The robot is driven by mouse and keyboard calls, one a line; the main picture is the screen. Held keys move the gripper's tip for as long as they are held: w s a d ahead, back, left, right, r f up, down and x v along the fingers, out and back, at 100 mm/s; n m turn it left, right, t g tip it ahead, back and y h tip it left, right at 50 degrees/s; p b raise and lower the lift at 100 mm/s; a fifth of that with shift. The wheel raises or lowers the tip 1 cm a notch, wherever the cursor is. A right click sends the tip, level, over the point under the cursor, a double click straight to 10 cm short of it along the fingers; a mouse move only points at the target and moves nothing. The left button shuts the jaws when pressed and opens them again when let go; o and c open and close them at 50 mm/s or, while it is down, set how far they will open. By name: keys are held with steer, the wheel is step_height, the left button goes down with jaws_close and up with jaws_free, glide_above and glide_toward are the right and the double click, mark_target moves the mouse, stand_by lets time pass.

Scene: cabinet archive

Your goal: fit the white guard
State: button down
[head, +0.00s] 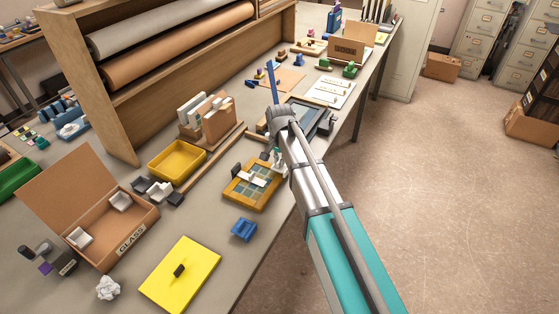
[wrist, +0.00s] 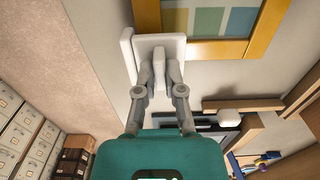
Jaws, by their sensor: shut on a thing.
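The white guard (wrist: 173,42) is a plate with an upright side wall and a small raised grip. In the wrist view my gripper (wrist: 158,72) is shut on that grip. The guard lies over the near left corner of a gold wooden frame (wrist: 227,50) with greenish panes; I cannot tell whether it is fully seated. In the head view the frame (head: 238,203) lies flat on the bench, with small white pieces (head: 250,178) on it. My gripper (head: 279,158) is low at its far right corner, and the held guard is hard to make out there.
A cardboard box marked GLASS (head: 128,228) holds white pieces. A yellow tray (head: 176,160), a wooden strip (head: 208,165), a blue block (head: 243,229) and a yellow board (head: 180,275) lie around the frame. A dark tablet-like device (head: 310,115) lies beyond. The floor at right is clear.

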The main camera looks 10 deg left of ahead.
steer(key=shift+f+b, duration=0.85)
steer(key=shift+f, duration=0.05)
stand_by(0.3)
steer(key=c, duration=0.7)
jaws_free()
steer(key=o, duration=0.5)
steer(key=shift+r, duration=0.15)
steer(key=shift+r+p, duration=2.9)
steer(key=shift+p, duration=0.15)
steer(key=shift+f, duration=0.15)
